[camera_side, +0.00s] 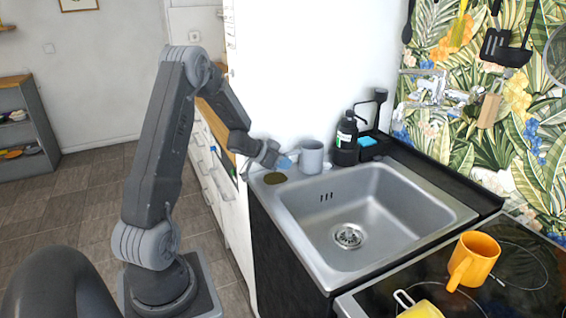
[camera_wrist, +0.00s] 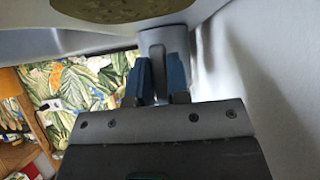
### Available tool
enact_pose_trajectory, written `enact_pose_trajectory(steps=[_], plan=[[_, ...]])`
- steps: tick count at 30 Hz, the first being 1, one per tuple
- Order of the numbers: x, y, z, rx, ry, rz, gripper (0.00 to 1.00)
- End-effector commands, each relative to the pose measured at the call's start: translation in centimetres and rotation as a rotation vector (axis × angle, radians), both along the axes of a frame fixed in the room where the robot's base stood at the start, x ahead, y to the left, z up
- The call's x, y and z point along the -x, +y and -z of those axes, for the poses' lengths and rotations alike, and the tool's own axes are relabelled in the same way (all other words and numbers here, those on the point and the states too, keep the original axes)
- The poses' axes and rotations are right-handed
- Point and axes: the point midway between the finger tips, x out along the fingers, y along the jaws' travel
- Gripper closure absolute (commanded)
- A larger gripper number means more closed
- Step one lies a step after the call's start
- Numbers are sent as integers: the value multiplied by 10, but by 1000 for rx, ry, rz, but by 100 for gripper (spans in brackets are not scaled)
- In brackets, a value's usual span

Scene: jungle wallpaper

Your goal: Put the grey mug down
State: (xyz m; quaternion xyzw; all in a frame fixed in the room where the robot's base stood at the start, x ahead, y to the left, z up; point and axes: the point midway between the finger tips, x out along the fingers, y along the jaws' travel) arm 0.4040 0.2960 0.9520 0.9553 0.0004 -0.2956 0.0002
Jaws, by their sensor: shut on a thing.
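The grey mug (camera_side: 311,158) is upright at the back left corner of the sink, over the metal ledge. I cannot tell whether its base touches the ledge. My gripper (camera_side: 288,162) reaches it from the left, with blue fingertips at the mug's left side. In the wrist view, the blue fingers of my gripper (camera_wrist: 160,82) are closed around a narrow grey part of the mug (camera_wrist: 165,40), which looks like its handle. The fingers and palm hide part of the mug there.
The sink basin (camera_side: 350,215) is empty. A round olive disc (camera_side: 274,178) lies on the ledge below my gripper. A black soap bottle (camera_side: 346,142) and blue sponge (camera_side: 367,142) stand right of the mug. A yellow-orange mug (camera_side: 473,260) stands on the hob.

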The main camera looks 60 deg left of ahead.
Motion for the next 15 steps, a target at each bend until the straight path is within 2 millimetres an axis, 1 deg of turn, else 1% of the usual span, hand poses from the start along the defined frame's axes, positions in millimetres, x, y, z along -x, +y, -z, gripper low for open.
enact_pose_trajectory(steps=[2,3,10,11,15], plan=[[0,0,1,1,-2,-1,100],[0,0,3,1,0,-1,83],[0,0,2,0,0,0,61],[0,0,2,0,0,0,58],[0,0,2,0,0,0,58]])
